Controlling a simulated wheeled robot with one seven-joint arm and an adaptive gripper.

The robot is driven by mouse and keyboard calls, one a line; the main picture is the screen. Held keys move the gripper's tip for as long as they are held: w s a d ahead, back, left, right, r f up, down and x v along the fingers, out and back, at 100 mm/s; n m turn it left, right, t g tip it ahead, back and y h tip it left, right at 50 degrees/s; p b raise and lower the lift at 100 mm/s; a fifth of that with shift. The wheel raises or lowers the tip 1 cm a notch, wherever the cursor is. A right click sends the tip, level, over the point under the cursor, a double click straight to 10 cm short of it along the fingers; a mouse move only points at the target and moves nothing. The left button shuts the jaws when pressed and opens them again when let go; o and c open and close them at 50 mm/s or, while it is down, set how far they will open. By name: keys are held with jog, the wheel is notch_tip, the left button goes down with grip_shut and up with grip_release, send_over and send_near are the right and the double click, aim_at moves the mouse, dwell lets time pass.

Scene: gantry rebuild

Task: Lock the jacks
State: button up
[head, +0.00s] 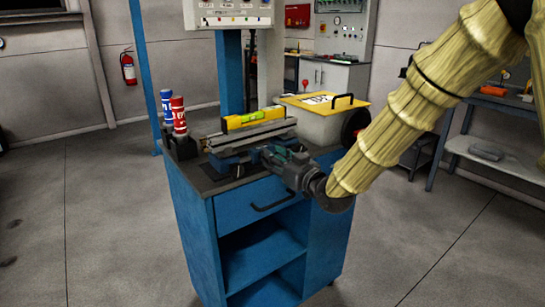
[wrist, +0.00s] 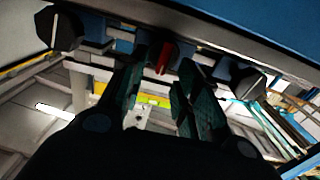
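My gripper (head: 280,158) is at the front of a blue and grey fixture (head: 240,141) on top of a blue cart. In the wrist view its two fingers (wrist: 163,75) are apart, with a gap between them. A small red lever (wrist: 163,54) shows between and just beyond the fingertips; I cannot tell whether either finger touches it. A dark knob (wrist: 60,28) lies to the left and another dark knob-like part (wrist: 243,82) to the right. I cannot tell for sure which parts are the jacks. The gripper hides part of the fixture front in the head view.
A yellow level (head: 253,119) lies on the fixture's grey bar. A blue can (head: 167,106) and a red can (head: 178,115) stand at the cart's left. A box with a yellow lid (head: 325,103) stands behind right. The cart (head: 195,215) has a drawer handle below my gripper.

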jog(key=shift+w+a, duration=0.4)
jog(key=shift+w, duration=0.15)
jog(key=shift+c, duration=0.2)
grip_shut()
jog(key=shift+d+m+p, duration=0.1)
jog(key=shift+m+p, duration=0.2)
jog(key=shift+m, duration=0.1)
jog(key=shift+w+d+f+m+p, duration=0.2)
jog(key=shift+f+m+p, duration=0.1)
jog(key=shift+m, duration=2.55)
jog(key=shift+w+d+f+m+p, duration=0.15)
jog(key=shift+f+m+p, duration=0.1)
jog(key=shift+m, duration=2.65)
jog(key=shift+w+d+f+m+p, duration=0.1)
jog(key=shift+d+f+m+p, duration=0.15)
jog(key=shift+m, duration=2.6)
